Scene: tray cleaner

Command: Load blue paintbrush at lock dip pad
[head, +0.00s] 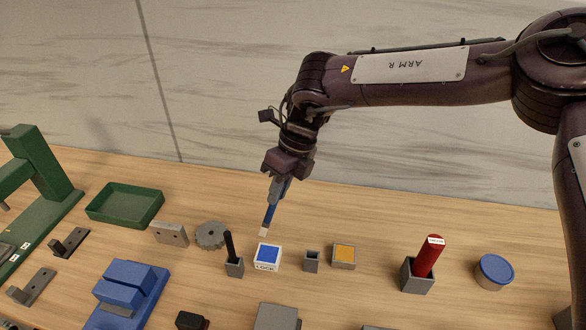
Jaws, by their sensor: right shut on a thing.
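My right gripper (281,186) is shut on a blue paintbrush (269,217) and holds it nearly upright with its pale tip (264,232) down. The tip shows just above the back edge of the lock dip pad (256,267), a white block with a blue top and the word LOCK on its front. I cannot tell for sure whether the tip touches the pad, but it appears apart from it. My left gripper is not in view.
A black-handled tool stands in a grey holder (234,268) just left of the pad. An empty grey holder (311,262) and an orange-topped pad (344,255) are to the right. A red cylinder (428,256), blue-lidded tub (494,272) and green tray (125,205) stand further out.

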